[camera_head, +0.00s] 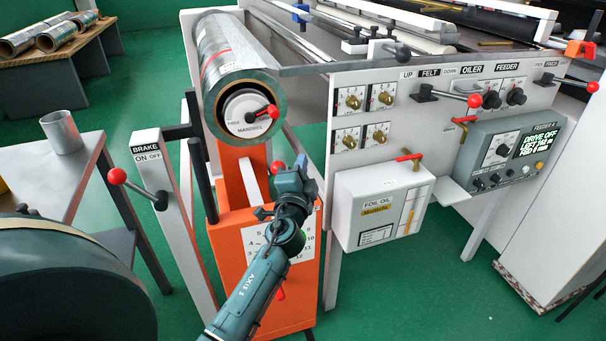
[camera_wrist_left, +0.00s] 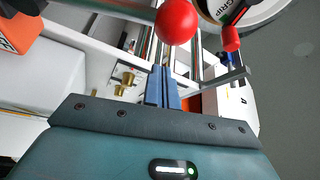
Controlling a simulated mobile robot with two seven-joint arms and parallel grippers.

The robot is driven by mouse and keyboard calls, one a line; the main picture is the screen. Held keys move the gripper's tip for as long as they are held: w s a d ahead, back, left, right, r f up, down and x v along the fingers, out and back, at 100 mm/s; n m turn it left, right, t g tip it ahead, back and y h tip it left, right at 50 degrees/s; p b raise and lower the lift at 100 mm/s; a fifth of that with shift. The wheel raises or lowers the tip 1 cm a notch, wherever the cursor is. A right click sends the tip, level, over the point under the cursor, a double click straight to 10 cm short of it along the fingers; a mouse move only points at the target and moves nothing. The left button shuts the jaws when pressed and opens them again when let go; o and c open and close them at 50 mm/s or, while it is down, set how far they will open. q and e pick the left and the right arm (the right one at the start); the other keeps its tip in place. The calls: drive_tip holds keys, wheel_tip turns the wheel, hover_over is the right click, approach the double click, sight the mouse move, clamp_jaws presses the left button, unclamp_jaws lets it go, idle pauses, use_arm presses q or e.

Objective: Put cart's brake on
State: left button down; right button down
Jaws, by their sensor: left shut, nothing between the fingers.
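My left gripper (camera_head: 300,163) is shut and empty in front of the orange cart (camera_head: 232,228). Its two blue fingertips are together in the left wrist view (camera_wrist_left: 162,82). A red ball knob (camera_head: 277,167) shows just left of the fingers; a large red ball (camera_wrist_left: 176,20) shows close by in the wrist view, apart from them. A red lever end (camera_head: 281,293) is low on the cart, partly behind my arm. A separate grey post (camera_head: 160,225) carries a plate marked BRAKE ON OFF (camera_head: 147,152) and a lever with a red knob (camera_head: 117,176) pointing left. My right gripper is not visible.
A foil roll (camera_head: 222,55) sits above the cart, with a red-gripped mandrel handle (camera_head: 268,112) at its end. The machine panel (camera_head: 440,112) and foil oil box (camera_head: 375,205) stand to the right. A metal table (camera_head: 90,165) is left.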

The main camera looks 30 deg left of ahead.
use_arm(q)
drive_tip(key=shift+s+a+f, duration=0.25)
drive_tip(key=shift+s+a, duration=0.25)
drive_tip(key=shift+a, duration=0.05)
drive_tip(key=shift+s+a+f, duration=0.25)
drive_tip(key=shift+s+a, duration=0.25)
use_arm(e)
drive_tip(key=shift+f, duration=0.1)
use_arm(q)
drive_tip(key=s+a+n+b, duration=0.1)
drive_tip(key=b, duration=0.2)
drive_tip(key=s+a+f+n+y+b, duration=0.1)
drive_tip(key=b, duration=0.3)
drive_tip(key=shift+s+a+n+t, duration=0.15)
drive_tip(key=shift+s+n+t, duration=0.15)
drive_tip(key=shift+s+n, duration=0.1)
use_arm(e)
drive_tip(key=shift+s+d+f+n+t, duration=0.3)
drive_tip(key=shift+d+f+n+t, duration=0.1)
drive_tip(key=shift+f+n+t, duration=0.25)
use_arm(q)
drive_tip(key=shift+w, duration=0.1)
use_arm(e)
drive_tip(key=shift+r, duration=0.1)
